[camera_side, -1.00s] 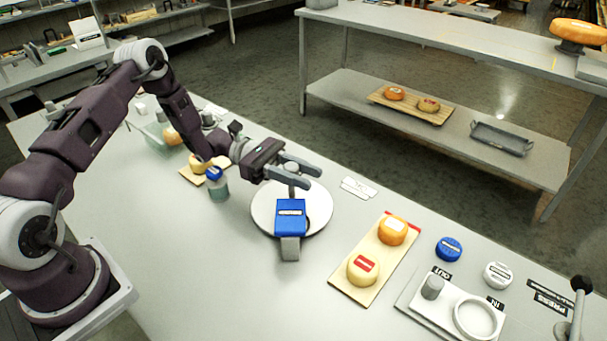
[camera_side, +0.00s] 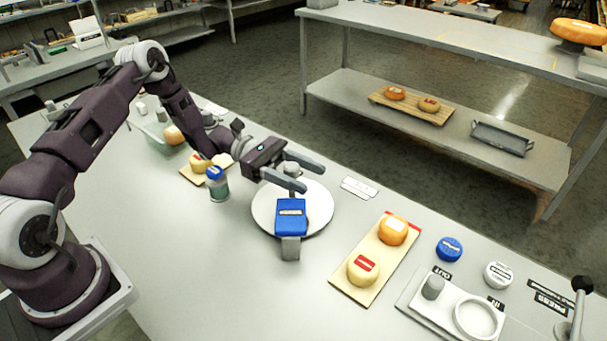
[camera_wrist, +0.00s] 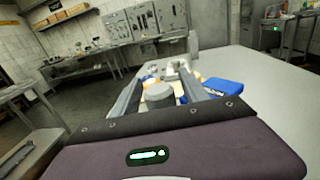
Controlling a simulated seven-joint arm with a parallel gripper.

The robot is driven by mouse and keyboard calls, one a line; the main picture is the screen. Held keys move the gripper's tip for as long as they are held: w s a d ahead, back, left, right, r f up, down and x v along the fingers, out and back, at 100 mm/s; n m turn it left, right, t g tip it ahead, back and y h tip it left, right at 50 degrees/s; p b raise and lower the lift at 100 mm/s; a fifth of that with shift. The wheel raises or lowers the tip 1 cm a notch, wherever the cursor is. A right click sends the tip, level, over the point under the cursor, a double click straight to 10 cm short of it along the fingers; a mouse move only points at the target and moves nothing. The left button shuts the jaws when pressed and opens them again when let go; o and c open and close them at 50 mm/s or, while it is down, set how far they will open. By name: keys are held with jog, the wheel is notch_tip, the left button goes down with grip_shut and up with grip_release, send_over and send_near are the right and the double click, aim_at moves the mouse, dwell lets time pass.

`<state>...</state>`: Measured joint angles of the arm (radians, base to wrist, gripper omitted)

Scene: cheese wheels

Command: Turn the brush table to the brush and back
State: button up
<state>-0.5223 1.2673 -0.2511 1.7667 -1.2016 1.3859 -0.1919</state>
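The brush table is a round white disc (camera_side: 318,215) on the bench. A blue brush block (camera_side: 291,217) with a white label stands on a grey mount at its front edge, overlapping the disc in the side view. The block also shows in the wrist view (camera_wrist: 222,87). My gripper (camera_side: 313,181) is over the far part of the disc, fingers spread and pointing right. A grey round knob (camera_side: 292,168) shows between the fingers; it also shows in the wrist view (camera_wrist: 159,94). I cannot tell whether either finger touches it.
A board (camera_side: 345,285) with two cheese wheels lies right of the disc. A blue-capped jar (camera_side: 217,185) and another cheese board (camera_side: 190,176) stand left. A press plate (camera_side: 450,310) with a ring is at the front right. Bare bench lies in front of the disc.

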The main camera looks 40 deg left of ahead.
jog(key=a, duration=0.7)
jog(key=shift+s, duration=0.35)
